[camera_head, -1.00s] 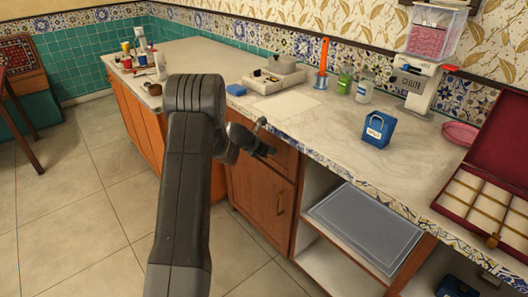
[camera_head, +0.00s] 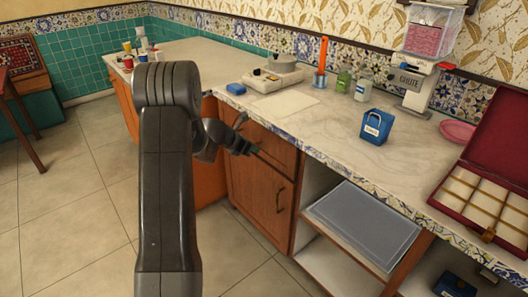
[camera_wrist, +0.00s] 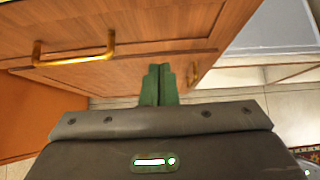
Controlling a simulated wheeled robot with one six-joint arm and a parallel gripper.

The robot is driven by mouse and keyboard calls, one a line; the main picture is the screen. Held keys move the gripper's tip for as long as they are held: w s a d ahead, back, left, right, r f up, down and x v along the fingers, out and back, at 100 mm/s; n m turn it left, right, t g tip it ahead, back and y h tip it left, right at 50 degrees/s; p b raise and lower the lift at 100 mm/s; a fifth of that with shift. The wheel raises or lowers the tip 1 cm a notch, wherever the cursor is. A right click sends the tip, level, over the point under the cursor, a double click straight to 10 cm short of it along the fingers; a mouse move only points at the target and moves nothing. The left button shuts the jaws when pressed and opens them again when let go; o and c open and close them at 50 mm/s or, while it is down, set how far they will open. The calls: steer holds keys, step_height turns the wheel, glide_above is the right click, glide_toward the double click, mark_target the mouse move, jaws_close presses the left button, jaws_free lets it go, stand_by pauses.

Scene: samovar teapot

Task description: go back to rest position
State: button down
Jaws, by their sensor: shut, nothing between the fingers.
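My gripper (camera_head: 254,151) is in front of the wooden cabinet (camera_head: 262,190), below the counter's front edge. In the wrist view its two green fingers (camera_wrist: 160,85) are together with nothing between them. They point toward the cabinet's drawer and door fronts, where a brass handle (camera_wrist: 75,52) shows at the left. Whether the fingers touch the wood I cannot tell.
The marble counter (camera_head: 330,125) runs along the wall. It holds a blue padlock-shaped box (camera_head: 376,127), a scale (camera_head: 277,78), bottles (camera_head: 362,91), a dispenser (camera_head: 428,60) and an open red case (camera_head: 490,160). An open shelf (camera_head: 362,225) lies right of the cabinet. The tiled floor (camera_head: 75,200) at left is clear.

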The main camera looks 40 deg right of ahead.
steer(key=v, duration=0.5)
steer(key=shift+a, duration=0.15)
glide_toward(273, 151)
step_height(273, 151, down, 3)
steer(key=d, duration=0.3)
steer(key=shift+s+d+f, duration=0.1)
steer(key=shift+d+f, duration=0.05)
steer(key=shift+f, duration=0.25)
steer(key=shift+d, duration=0.5)
steer(key=shift+r, duration=0.1)
